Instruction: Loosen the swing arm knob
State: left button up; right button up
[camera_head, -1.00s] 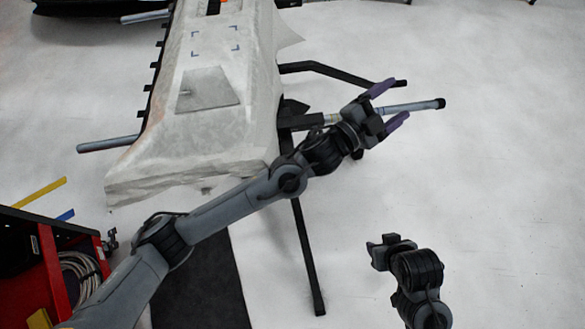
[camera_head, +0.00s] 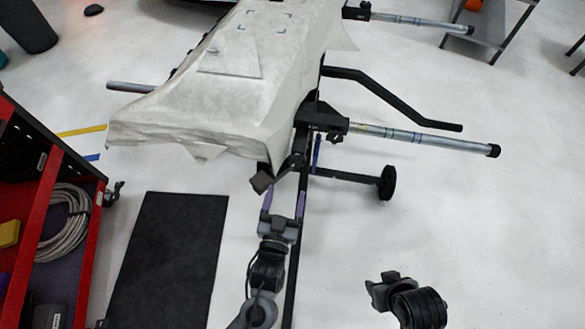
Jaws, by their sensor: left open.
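The vinyl wrap stand's black frame (camera_head: 338,76) shows beside a draped pale sheet (camera_head: 180,118). A black angular part (camera_head: 262,182), possibly the swing arm knob, sits at the frame's lower end. A smaller dark knob (camera_head: 335,138) is under the black bracket by the grey tube; I cannot tell which is the swing arm knob. My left gripper (camera_head: 283,194) is open, its purple fingers pointing up the picture just below the angular part. Nothing shows between the fingers, and contact is unclear. My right gripper (camera_head: 379,282) is at the lower right; its fingers cannot be made out.
Grey tubes (camera_head: 420,138) stick out to the right of the stand. A black foot wheel (camera_head: 387,182) is below them. A red tool cart (camera_head: 30,245) with a coiled cable (camera_head: 66,222) stands at left, beside a black mat (camera_head: 165,262).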

aim_at(295, 163)
pick_arm(q)
jog(key=w+b, duration=0.1)
jog(key=w, duration=0.1)
jog(key=w+d+b, duration=0.1)
jog(key=w, duration=0.2)
jog(key=w+d+b, duration=0.1)
jog(key=w+b, duration=0.1)
jog(key=w, duration=0.1)
jog(key=shift+w+d+f, duration=0.1)
jog(key=shift+w, duration=0.05)
jog(key=shift+w+d, duration=0.1)
jog(key=shift+w, duration=0.2)
jog(key=shift+w+d+b, duration=0.1)
jog(key=shift+w+b, duration=0.2)
jog(key=shift+w, duration=0.2)
pick_arm(e)
jog(key=f, duration=0.2)
jog(key=d+f, duration=0.1)
jog(key=f, duration=0.2)
pick_arm(q)
jog(key=shift+c, duration=0.3)
pick_arm(e)
jog(key=shift+s, duration=0.1)
